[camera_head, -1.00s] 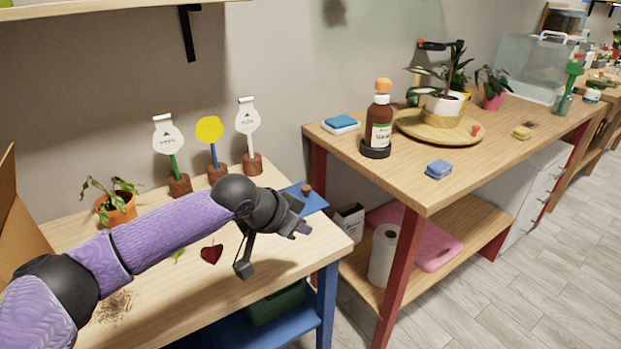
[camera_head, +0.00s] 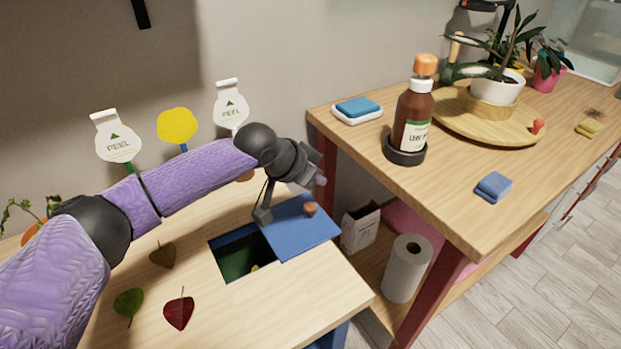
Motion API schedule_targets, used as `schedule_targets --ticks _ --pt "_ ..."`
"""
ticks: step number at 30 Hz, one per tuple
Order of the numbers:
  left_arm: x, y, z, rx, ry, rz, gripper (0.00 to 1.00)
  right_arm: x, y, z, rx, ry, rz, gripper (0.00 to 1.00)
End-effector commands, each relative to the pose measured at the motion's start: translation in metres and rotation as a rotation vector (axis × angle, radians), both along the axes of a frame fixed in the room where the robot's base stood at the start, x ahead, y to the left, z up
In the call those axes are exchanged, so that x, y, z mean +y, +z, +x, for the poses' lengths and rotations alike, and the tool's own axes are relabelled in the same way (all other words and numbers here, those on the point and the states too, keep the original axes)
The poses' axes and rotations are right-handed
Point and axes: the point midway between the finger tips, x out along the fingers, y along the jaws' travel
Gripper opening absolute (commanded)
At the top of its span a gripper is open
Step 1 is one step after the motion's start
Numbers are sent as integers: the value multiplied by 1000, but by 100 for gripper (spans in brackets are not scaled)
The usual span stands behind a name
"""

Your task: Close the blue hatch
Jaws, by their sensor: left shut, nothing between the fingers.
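The blue hatch (camera_head: 303,232) is a flat blue panel with a small brown knob (camera_head: 310,209). It lies at the right side of the near wooden table, beside a rectangular opening (camera_head: 238,256). The opening is partly uncovered and shows a dark green inside. My left gripper (camera_head: 319,181) is shut and empty. It appears above the far part of the hatch, near the knob, and whether it touches is unclear. My right gripper is out of view.
Leaves, including a red leaf (camera_head: 179,312), lie left of the opening. Plant labels, one a yellow disc (camera_head: 178,125), stand behind my arm. A second table (camera_head: 455,195) at right holds a brown bottle (camera_head: 411,120). A paper roll (camera_head: 407,268) stands below.

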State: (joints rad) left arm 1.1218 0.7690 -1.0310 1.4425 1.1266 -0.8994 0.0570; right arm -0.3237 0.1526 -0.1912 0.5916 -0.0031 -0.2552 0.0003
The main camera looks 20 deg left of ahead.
Motion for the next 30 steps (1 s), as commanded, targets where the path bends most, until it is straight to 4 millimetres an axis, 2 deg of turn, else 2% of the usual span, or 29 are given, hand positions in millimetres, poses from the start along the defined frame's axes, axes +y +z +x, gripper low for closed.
schedule_targets --ticks 1,8,12,16,27,30 --pt "-4 -16 7 4 0 -1 0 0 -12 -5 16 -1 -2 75" --pt "-20 -54 36 5 -1 0 0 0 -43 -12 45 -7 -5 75" --pt "-8 -51 17 0 -1 2 0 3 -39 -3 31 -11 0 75" --pt "-2 -53 6 0 0 2 0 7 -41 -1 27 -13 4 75" --pt "-1 -53 1 1 0 0 0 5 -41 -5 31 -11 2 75" --pt "1 -50 -1 1 1 0 0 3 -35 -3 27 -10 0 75"
